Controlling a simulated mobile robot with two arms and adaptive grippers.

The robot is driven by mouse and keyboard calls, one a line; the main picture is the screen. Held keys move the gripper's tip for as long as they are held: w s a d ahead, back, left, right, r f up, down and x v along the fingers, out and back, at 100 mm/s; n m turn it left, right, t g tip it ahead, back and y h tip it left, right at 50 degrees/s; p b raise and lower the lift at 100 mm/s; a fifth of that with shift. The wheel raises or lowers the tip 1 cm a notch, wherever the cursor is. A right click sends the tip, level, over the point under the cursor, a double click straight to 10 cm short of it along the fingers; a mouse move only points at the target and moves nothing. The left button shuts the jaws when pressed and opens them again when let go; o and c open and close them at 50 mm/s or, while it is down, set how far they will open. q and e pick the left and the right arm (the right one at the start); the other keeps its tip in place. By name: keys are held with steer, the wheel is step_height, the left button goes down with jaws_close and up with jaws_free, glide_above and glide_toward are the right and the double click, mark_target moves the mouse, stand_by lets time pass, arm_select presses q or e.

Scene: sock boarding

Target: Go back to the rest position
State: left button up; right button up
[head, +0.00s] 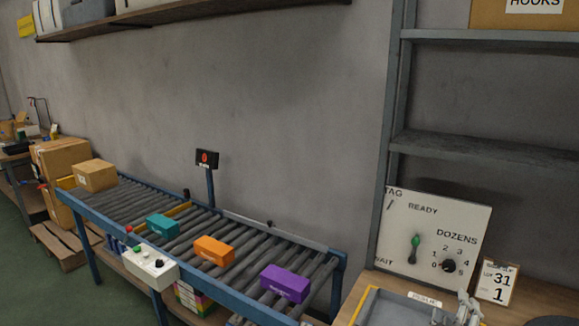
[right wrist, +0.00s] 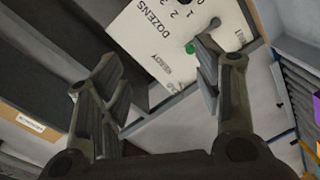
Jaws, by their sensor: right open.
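My right gripper (head: 466,308) shows at the bottom edge of the head view, in front of the lower part of the white panel (head: 462,215). In the right wrist view its two fingers (right wrist: 160,75) stand wide apart with nothing between them. Beyond the fingers the panel (right wrist: 150,45) appears turned, with "DOZENS" and "READY" on it. In the head view the panel carries a green lever (head: 414,247) near "READY" and a black dial (head: 449,265) under "DOZENS". My left gripper is in neither view.
A roller conveyor (head: 250,290) bears teal (head: 162,225), orange (head: 213,250) and purple (head: 285,283) boxes. A grey shelf rack (head: 480,150) stands behind the panel. A grey tray (head: 395,310) and a card reading 31 and 1 (head: 497,285) are near my right gripper.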

steer(key=s+a+f+m+g+y, duration=0.1)
steer(key=s+a+f+g+y, duration=0.35)
steer(key=s, duration=0.55)
steer(key=s+a+f+m+g+y, duration=0.1)
steer(key=s+a+f+m+g, duration=0.15)
steer(key=s+a+f, duration=0.6)
steer(key=s+a+f+m+g+y, duration=0.1)
steer(key=s+a+f+g+y, duration=0.25)
steer(key=s, duration=0.85)
step_height(320, 180, down, 30)
steer(key=g+b, duration=0.2)
steer(key=b, duration=0.3)
arm_select(q)
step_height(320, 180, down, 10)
steer(key=b, duration=0.5)
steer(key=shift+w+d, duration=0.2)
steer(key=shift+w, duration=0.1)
arm_select(e)
steer(key=s+d+f, duration=0.2)
steer(key=s+f, duration=0.7)
steer(key=f, duration=0.2)
steer(key=s+d+f+g, duration=0.1)
steer(key=s+f, duration=0.8)
steer(key=f, duration=0.2)
steer(key=shift+d+n, duration=0.35)
steer(key=shift+f, duration=0.1)
